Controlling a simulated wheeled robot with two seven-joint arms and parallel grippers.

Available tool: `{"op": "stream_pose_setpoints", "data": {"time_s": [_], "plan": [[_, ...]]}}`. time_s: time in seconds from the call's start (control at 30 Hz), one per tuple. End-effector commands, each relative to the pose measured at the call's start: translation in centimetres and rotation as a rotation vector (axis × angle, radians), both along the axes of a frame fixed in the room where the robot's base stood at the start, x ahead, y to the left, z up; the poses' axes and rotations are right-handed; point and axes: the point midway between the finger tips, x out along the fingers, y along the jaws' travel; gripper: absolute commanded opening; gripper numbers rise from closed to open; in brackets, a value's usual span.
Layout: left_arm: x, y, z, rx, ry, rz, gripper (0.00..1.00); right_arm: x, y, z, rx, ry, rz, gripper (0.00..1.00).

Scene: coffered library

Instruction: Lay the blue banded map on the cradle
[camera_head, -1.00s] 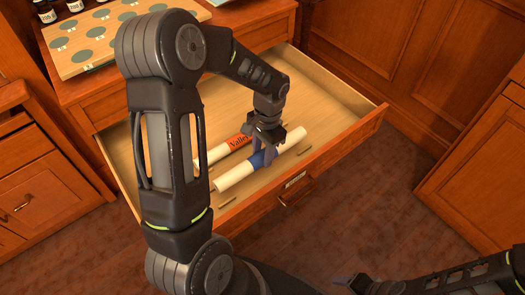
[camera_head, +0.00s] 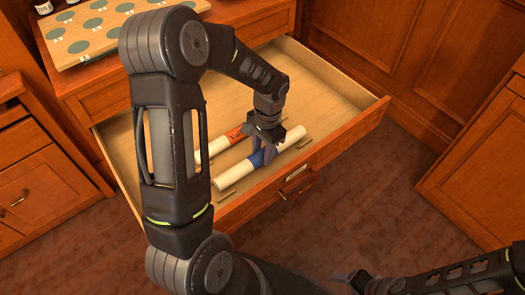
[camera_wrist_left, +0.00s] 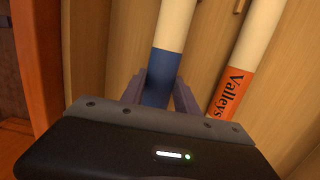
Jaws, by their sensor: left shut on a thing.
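The blue banded map (camera_head: 236,168) is a cream roll with a blue band, inside the open drawer near its front. My left gripper (camera_head: 262,155) is shut on it at the blue band. In the left wrist view, the fingers (camera_wrist_left: 158,95) stand on both sides of the blue band of the map (camera_wrist_left: 165,65). I cannot tell whether the map is clear of the drawer floor. The cradle is not recognisable in these views. My right gripper (camera_head: 352,281) shows only in part at the bottom of the head view.
A second roll with an orange band reading "Valleys" (camera_wrist_left: 235,92) lies beside the blue banded map, also in the drawer (camera_head: 340,148). A board with green discs (camera_head: 95,42) and small bottles (camera_head: 43,7) are on the cabinet top. The drawer's back right is empty.

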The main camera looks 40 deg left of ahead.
Motion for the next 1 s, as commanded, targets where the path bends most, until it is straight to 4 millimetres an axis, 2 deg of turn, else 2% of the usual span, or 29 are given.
{"op": "stream_pose_setpoints", "data": {"time_s": [1.0], "plan": [[0.0, 0.0, -1.2, 0.000, 0.000, 0.000, 0.00, 0.0, 0.0, -0.8, 0.000, 0.000, 0.000, 0.62]]}}
